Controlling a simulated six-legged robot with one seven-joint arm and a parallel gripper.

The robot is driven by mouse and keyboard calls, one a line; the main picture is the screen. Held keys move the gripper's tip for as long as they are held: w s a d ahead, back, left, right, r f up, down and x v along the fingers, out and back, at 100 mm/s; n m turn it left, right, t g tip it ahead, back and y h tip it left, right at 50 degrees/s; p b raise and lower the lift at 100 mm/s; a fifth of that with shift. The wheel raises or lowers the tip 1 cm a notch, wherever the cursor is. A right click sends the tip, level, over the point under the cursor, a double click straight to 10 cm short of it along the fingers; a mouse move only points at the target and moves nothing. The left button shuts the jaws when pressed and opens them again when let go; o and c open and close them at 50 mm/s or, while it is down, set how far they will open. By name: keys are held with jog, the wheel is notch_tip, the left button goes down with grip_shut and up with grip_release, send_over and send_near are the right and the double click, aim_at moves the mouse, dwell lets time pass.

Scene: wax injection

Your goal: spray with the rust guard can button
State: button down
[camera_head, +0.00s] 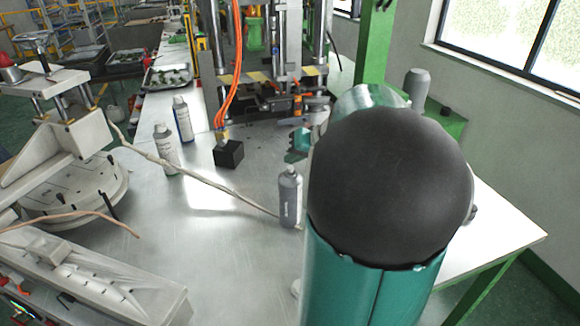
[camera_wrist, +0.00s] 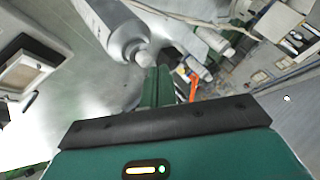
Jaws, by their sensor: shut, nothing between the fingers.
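Several spray cans stand on the metal table. The nearest is a grey can with dark lettering (camera_head: 290,200), upright just left of my arm; I cannot read whether it is the rust guard can. Part of my gripper (camera_head: 297,145) shows behind and above this can, mostly hidden by my arm. In the wrist view, my gripper (camera_wrist: 156,82) has its green fingers together and empty. A large pale can (camera_wrist: 110,25) with a light cap or button (camera_wrist: 146,59) appears just left of the fingertips. Contact with the button cannot be made out.
A white-grey can (camera_head: 165,150) and a blue-labelled can (camera_head: 183,119) stand farther left, with a black block (camera_head: 229,154) nearby. A press machine (camera_head: 275,70) with orange hoses stands behind. A cable (camera_head: 190,174) crosses the table. The front middle of the table is clear.

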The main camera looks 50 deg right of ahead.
jog(key=shift+f, duration=0.2)
jog(key=shift+f, duration=0.25)
dwell(0.6)
jog(key=shift+r, duration=0.45)
jog(key=shift+r, duration=3)
jog(key=shift+a, duration=0.1)
